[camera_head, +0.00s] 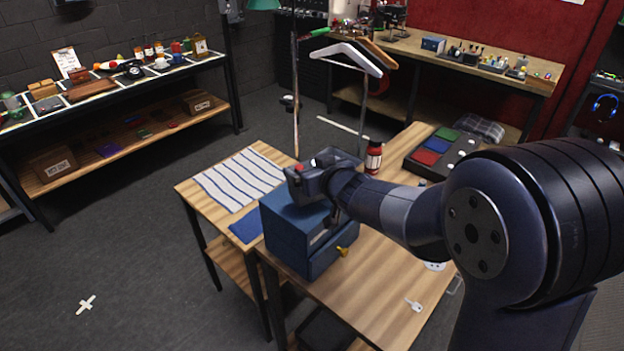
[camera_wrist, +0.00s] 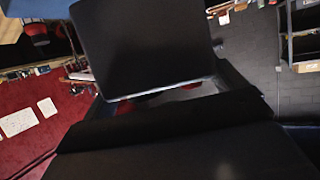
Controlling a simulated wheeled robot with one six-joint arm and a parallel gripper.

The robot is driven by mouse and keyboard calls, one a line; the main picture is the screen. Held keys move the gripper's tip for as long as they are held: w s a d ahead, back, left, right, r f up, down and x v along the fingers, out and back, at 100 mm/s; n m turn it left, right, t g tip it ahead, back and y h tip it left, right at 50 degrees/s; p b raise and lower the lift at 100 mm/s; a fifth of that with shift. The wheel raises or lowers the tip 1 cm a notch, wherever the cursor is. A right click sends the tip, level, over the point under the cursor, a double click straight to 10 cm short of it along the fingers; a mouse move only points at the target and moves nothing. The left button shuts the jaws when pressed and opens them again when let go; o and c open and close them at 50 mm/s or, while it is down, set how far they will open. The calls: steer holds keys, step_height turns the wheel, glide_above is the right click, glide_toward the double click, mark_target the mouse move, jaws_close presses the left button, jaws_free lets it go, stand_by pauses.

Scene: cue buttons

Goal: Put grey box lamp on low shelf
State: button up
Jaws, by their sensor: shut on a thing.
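My gripper (camera_head: 306,178) is shut above the blue box with drawer (camera_head: 300,232) on the front wooden table. A dark grey boxy thing (camera_head: 343,158) shows at the gripper, partly hidden by it; it looks like the grey box lamp. In the wrist view a dark, flat-faced box (camera_wrist: 145,45) with a pale lower edge fills the space in front of the gripper. I cannot tell whether it touches the blue box below. A low shelf (camera_head: 236,262) shows under the striped-cloth table; another low shelf (camera_head: 125,147) runs under the left bench.
A striped cloth (camera_head: 240,179) and a blue cloth (camera_head: 246,226) lie on the left part of the table. A red bottle (camera_head: 374,157), a tray with coloured pads (camera_head: 440,149) and a key (camera_head: 414,305) are on the table. A hanger stand (camera_head: 296,95) rises behind. The left floor is mostly clear.

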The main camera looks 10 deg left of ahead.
steer(key=shift+f, duration=1.45)
steer(key=shift+f+b, duration=0.2)
steer(key=shift+b, duration=0.15)
steer(key=o, duration=1.1)
steer(key=shift+c, duration=0.2)
steer(key=shift+r, duration=0.1)
